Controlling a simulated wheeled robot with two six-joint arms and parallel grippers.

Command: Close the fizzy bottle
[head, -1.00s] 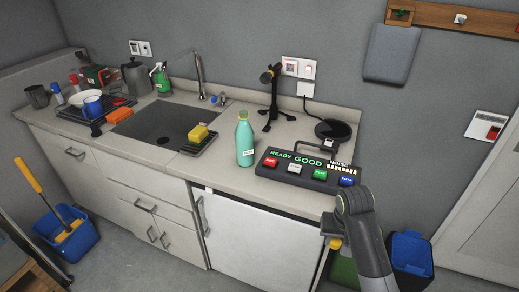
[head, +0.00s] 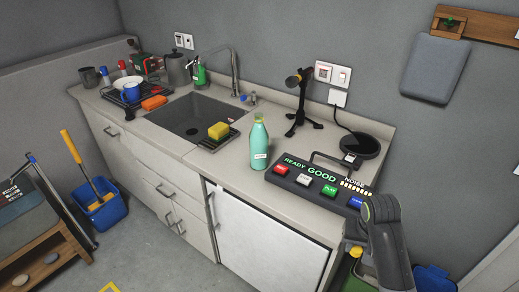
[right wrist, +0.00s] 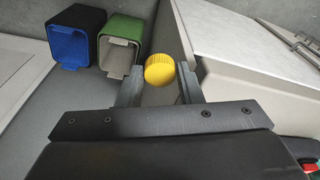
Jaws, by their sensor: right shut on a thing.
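The fizzy bottle (head: 259,143) is pale green and stands upright on the counter, left of the black panel. Its neck top looks yellowish, and I cannot tell whether anything covers it. My right gripper (head: 354,250) is below and right of the panel, in front of the counter's edge and apart from the bottle. In the right wrist view, my right gripper (right wrist: 160,82) is shut on a yellow cap (right wrist: 159,70) with ridged sides, held between the fingertips. My left gripper is not in view.
The button panel (head: 318,184) reads "READY GOOD NOISE". A sponge (head: 218,130) lies by the sink (head: 193,116). A microphone stand (head: 298,110) and a round black pad (head: 358,141) stand behind. Blue (right wrist: 75,38) and green (right wrist: 122,45) bins are on the floor.

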